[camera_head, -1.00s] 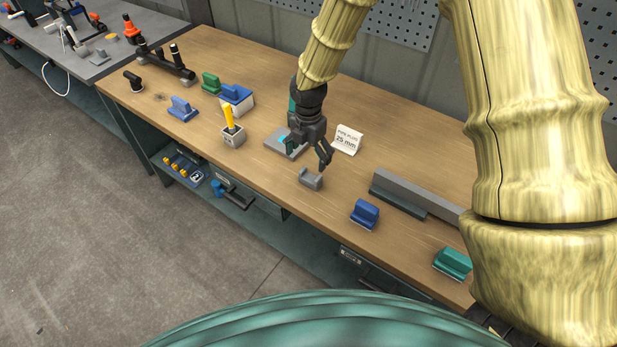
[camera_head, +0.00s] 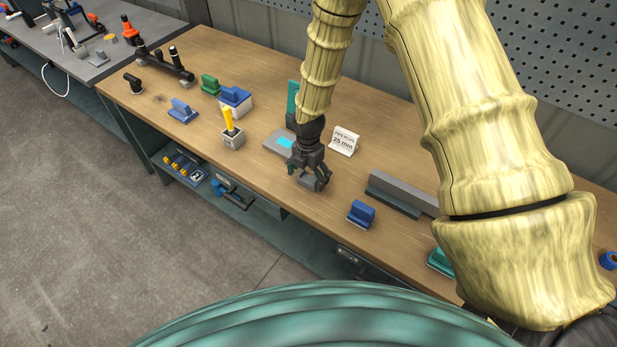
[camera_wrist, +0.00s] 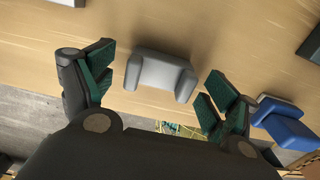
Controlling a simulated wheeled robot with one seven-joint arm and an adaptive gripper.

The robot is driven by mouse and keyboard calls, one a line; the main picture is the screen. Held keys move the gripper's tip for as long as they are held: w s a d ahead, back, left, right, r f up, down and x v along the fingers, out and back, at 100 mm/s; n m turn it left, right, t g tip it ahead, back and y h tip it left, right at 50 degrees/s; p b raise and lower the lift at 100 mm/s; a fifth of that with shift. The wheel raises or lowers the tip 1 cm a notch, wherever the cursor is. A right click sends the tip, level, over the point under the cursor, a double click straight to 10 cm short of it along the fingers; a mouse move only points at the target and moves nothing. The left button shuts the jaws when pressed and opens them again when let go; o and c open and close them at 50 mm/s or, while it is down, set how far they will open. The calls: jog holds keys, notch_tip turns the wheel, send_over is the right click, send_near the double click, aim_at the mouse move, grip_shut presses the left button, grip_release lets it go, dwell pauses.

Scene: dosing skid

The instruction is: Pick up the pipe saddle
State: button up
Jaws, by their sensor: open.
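The pipe saddle (camera_wrist: 160,72) is a small grey U-shaped block on the wooden bench. In the wrist view it lies between my two green-padded fingers, with a gap on each side. In the head view the saddle (camera_head: 310,183) is largely covered by my gripper (camera_head: 310,178). My gripper is open above it, and in the wrist view its fingers (camera_wrist: 158,90) stand apart and hold nothing. How far the fingertips are above the bench top is hard to tell.
A blue block (camera_head: 361,214) stands right of the saddle, near the bench front edge. A grey rail (camera_head: 402,193) lies behind it. A white sign (camera_head: 344,141) and a grey plate (camera_head: 272,145) stand behind. A grey box with a yellow handle (camera_head: 229,128) is to the left.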

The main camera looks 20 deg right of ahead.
jog(key=shift+f, duration=0.55)
jog(key=c, duration=1.1)
jog(key=shift+r, duration=0.15)
